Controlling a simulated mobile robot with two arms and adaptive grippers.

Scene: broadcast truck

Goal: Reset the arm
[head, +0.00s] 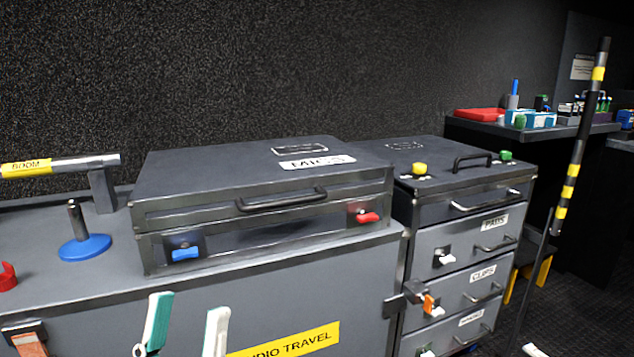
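My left gripper (186,322) comes up at the bottom edge, left of centre. Its two white fingers with teal pads stand apart with nothing seen between them. The fingers show in front of the grey case labelled AUDIO TRAVEL (370,290). The arm behind them is out of the picture. A small white tip shows at the bottom edge on the right; I cannot tell whether it belongs to my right gripper.
A closed case (230,165) with red and blue latches lies on the grey case. A boom holder (100,185) and a blue-based peg (85,247) stand left. A drawer cabinet (425,245) and a leaning striped pole (575,150) stand right.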

